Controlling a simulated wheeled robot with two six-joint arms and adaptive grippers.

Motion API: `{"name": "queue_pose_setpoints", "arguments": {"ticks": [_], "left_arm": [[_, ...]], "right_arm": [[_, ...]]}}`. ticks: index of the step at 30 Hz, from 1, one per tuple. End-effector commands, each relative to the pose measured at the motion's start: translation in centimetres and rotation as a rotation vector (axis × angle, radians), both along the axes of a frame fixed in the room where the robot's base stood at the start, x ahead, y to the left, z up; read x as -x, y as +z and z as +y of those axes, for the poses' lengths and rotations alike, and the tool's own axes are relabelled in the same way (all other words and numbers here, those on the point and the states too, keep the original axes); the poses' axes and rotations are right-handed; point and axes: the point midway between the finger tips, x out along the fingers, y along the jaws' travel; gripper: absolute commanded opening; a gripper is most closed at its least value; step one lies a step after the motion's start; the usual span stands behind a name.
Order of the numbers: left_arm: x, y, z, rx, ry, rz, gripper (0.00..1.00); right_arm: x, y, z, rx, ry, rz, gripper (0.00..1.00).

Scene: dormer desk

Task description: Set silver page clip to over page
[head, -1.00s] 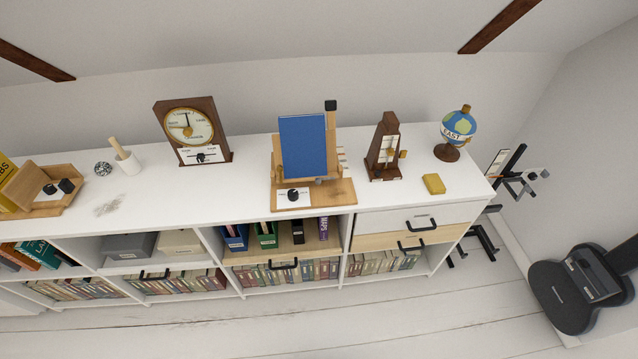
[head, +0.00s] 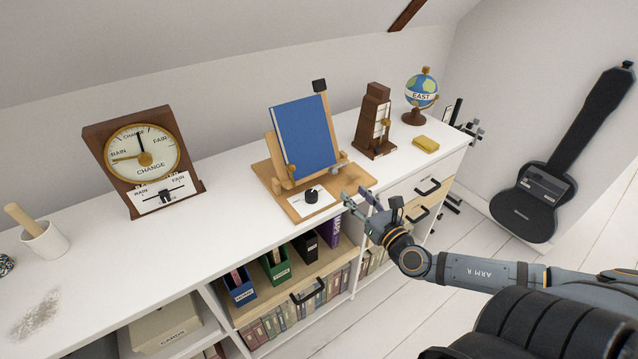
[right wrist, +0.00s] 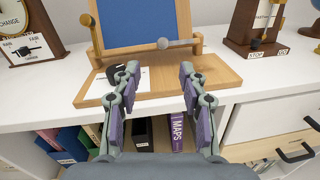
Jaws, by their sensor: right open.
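A blue book (head: 303,137) leans upright on a wooden book stand (head: 268,177) on the white shelf top. The silver page clip (right wrist: 178,43) shows in the right wrist view as a round head with a short bar pointing right along the stand's ledge, below the book's lower right corner. A gold clip (right wrist: 86,20) stands at the left side. My right gripper (head: 357,196) is open and empty, in front of the stand's front right edge. In the right wrist view its fingers (right wrist: 158,78) are apart, with the clip beyond them. My left gripper is out of view.
A black knob (head: 311,195) sits on a white card on the stand's base. A barometer clock (head: 144,158) stands left; a metronome (head: 374,125), yellow block (head: 426,144) and globe (head: 421,91) stand right. Open shelves with files lie below the front edge.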

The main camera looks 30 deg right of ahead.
Motion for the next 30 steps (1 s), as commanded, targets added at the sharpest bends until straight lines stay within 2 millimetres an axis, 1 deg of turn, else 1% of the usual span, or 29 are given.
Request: {"name": "queue_pose_setpoints", "arguments": {"ticks": [1,3,5,8,12,14,17,19,21,25,30], "left_arm": [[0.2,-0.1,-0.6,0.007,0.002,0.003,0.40],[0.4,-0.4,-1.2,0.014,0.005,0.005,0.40],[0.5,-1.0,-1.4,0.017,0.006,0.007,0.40],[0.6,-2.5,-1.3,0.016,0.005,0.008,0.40],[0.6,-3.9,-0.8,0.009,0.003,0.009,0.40],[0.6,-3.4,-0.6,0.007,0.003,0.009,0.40],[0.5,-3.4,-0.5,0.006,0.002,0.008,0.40],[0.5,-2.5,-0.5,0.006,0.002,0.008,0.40],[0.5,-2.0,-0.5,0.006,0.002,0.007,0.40],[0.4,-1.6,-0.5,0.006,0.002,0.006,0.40],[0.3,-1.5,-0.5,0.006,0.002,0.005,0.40]], "right_arm": [[-0.1,0.0,0.0,0.000,-0.001,0.000,0.43],[-0.4,0.0,-0.1,-0.002,-0.003,-0.002,0.43],[-1.0,-0.2,-0.2,-0.003,-0.005,-0.002,0.43],[-2.7,-0.4,-0.2,-0.007,-0.005,-0.007,0.43],[-5.4,-0.3,-0.3,-0.013,-0.006,-0.009,0.43],[-6.3,0.1,-0.5,-0.013,-0.013,-0.003,0.43],[-7.8,0.2,-0.4,-0.016,-0.010,-0.004,0.43],[-8.6,0.6,-0.5,-0.015,-0.009,-0.001,0.43],[-9.3,0.5,-0.6,-0.013,-0.011,0.002,0.43],[-10.2,0.3,-0.5,-0.010,-0.007,0.002,0.43],[-10.5,0.1,-0.3,-0.008,-0.003,0.000,0.43]]}}
